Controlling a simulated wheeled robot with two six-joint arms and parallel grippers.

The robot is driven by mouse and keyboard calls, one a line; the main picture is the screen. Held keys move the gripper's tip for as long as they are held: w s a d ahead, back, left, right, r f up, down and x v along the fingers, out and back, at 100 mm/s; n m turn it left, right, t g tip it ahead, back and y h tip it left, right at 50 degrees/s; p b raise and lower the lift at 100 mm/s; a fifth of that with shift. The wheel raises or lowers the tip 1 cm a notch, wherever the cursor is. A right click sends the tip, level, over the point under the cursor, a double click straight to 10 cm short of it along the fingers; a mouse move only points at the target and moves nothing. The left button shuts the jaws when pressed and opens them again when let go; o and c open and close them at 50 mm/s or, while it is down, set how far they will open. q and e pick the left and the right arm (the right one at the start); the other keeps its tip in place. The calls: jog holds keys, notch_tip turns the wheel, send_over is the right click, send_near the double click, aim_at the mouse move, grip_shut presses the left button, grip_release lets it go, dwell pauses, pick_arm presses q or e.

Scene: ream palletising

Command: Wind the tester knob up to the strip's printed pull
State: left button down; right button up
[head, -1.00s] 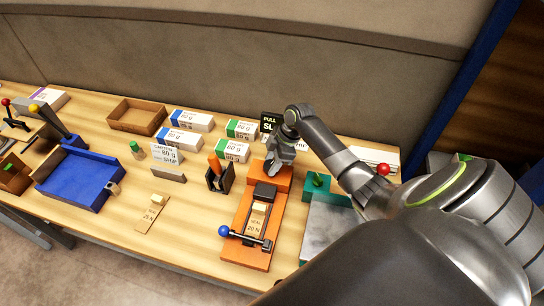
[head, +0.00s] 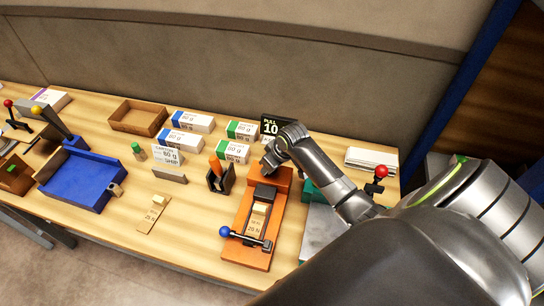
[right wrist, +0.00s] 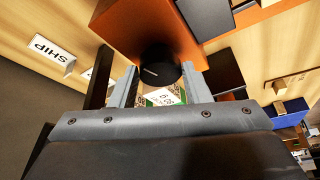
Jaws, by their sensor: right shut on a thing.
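The orange tester (head: 238,243) stands on the bench, with a blue-ended clamp lever (head: 225,231) at its near end. A pale strip (head: 255,222) lies in it; its small print looks like 25 N but is not certain. The black display (head: 270,125) behind reads PULL 10. My right gripper (head: 268,163) is at the tester's rear block. In the right wrist view, the dark round knob (right wrist: 158,66) sits between its two fingers, which are shut on it. The knob is hidden in the head view. My left gripper is out of view.
A second strip (head: 152,215) lies loose left of the tester. An orange-handled tool in a dark holder (head: 220,181) stands close on the left. Several wrapped reams (head: 233,151) lie behind. A blue tray (head: 75,182) is farther left. A red-ball lever (head: 380,171) stands right of my arm.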

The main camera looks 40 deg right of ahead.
jog(key=m+h, duration=0.1)
jog(key=m, duration=0.3)
jog(key=shift+a+m+h, duration=0.15)
jog(key=shift+m+h, duration=0.15)
jog(key=shift+h, duration=0.1)
jog(key=shift+w+m+h, duration=0.1)
jog(key=shift+m+h, duration=0.5)
jog(key=shift+m, duration=0.8)
jog(key=o, duration=1)
